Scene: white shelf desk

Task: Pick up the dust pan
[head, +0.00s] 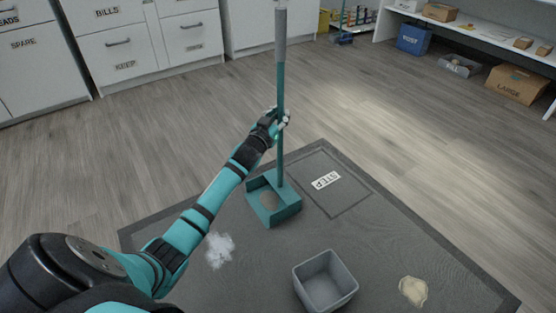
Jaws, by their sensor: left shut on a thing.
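The teal dust pan (273,206) has a long upright handle with a grey upper part. Its pan is at or just above the dark mat, and I cannot tell whether it touches. A small brownish patch shows inside the pan. My left gripper (282,118) is shut on the handle, around its middle height, and its fingers are partly hidden by the wrist. My right gripper is not in view.
A grey open bin (325,281) stands on the dark mat (400,250). A white powder patch (220,249) and a beige patch (413,291) lie on the mat. White drawers (118,43) line the back. A cardboard box (517,84) and blue bin (413,39) sit at the right.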

